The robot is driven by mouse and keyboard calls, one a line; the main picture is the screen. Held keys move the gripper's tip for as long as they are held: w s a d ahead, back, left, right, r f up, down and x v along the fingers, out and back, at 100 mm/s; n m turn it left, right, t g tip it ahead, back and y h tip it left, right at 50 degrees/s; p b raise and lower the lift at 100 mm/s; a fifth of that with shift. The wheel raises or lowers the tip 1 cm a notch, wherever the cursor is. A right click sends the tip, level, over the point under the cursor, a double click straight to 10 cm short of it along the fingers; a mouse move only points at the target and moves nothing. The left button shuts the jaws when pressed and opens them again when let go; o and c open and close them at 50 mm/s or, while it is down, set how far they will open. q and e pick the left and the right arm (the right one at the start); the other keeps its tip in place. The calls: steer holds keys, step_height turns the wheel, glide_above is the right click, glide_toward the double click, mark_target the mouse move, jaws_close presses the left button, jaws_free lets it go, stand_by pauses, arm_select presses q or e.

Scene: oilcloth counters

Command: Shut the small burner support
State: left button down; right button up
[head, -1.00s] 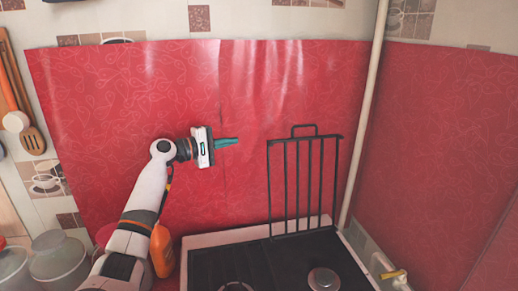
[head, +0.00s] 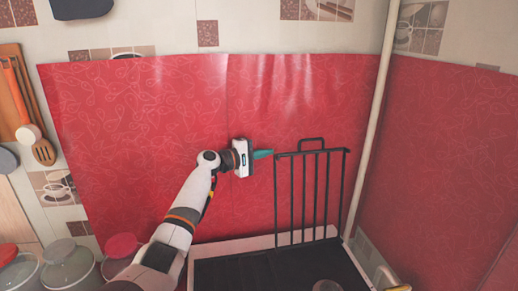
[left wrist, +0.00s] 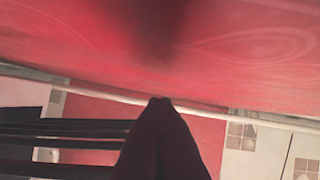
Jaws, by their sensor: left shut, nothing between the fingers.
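The small burner support (head: 312,190) is a black barred grate standing upright at the back of the stove (head: 270,270), in front of the red oilcloth. My left gripper (head: 264,154) is shut and empty. Its teal fingertips point right, close to the upper left corner of the support; I cannot tell whether they touch it. In the left wrist view the dark shut fingers (left wrist: 162,140) show at the bottom middle, with the support's dark bars (left wrist: 65,135) to their left. My right gripper is not in view.
A pale pipe (head: 372,120) runs up the corner right of the support. Red oilcloth (head: 150,120) covers the wall behind. Lidded jars (head: 70,265) stand at the lower left. Utensils (head: 30,130) hang at the far left.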

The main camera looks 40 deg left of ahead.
arm_select(q)
steer(key=shift+s+d+r+p, duration=0.25)
steer(key=shift+s+d+p, duration=0.55)
steer(key=shift+s+d, duration=0.15)
